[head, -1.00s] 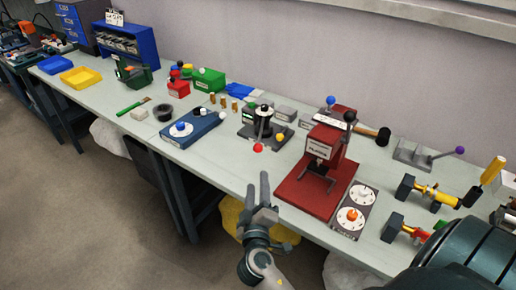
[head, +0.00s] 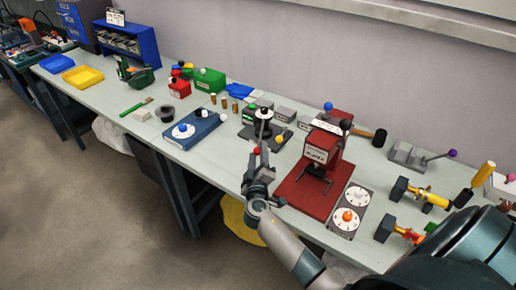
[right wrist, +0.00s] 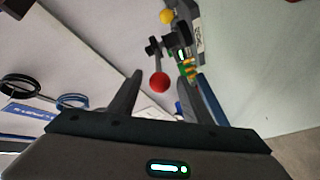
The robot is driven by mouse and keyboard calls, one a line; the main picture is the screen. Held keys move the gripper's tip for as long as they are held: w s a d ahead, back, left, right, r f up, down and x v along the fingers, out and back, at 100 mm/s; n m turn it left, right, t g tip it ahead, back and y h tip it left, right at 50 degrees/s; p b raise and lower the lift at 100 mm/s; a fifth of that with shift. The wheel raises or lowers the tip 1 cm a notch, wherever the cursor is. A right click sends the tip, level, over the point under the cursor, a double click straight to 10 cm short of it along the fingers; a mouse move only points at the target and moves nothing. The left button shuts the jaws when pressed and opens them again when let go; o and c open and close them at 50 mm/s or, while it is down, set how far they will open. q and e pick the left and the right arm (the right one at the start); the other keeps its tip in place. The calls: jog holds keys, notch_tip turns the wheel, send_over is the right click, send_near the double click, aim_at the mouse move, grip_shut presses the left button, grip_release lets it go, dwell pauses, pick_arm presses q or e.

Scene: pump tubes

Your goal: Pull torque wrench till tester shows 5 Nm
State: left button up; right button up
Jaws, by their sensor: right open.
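The likely torque tester is a dark device (head: 263,126) with a grey lever standing on a dark base near the middle of the bench. A red ball (head: 257,150), apparently its wrench handle's end, points toward the bench's front edge. My right gripper (head: 260,162) is open at that front edge, its fingers by the red ball. In the right wrist view the red ball (right wrist: 159,83) shows between the two open fingers, seemingly not gripped. A small green-lit display (right wrist: 181,54) shows behind it; its reading is too small to tell. My left gripper is not in view.
A red press (head: 322,160) stands just right of my right gripper, beside a plate with two dials (head: 349,208). A blue base with a dial (head: 190,131) lies to the left.

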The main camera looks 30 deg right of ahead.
jog(key=shift+x, duration=0.85)
grip_shut()
jog(key=shift+f, duration=0.1)
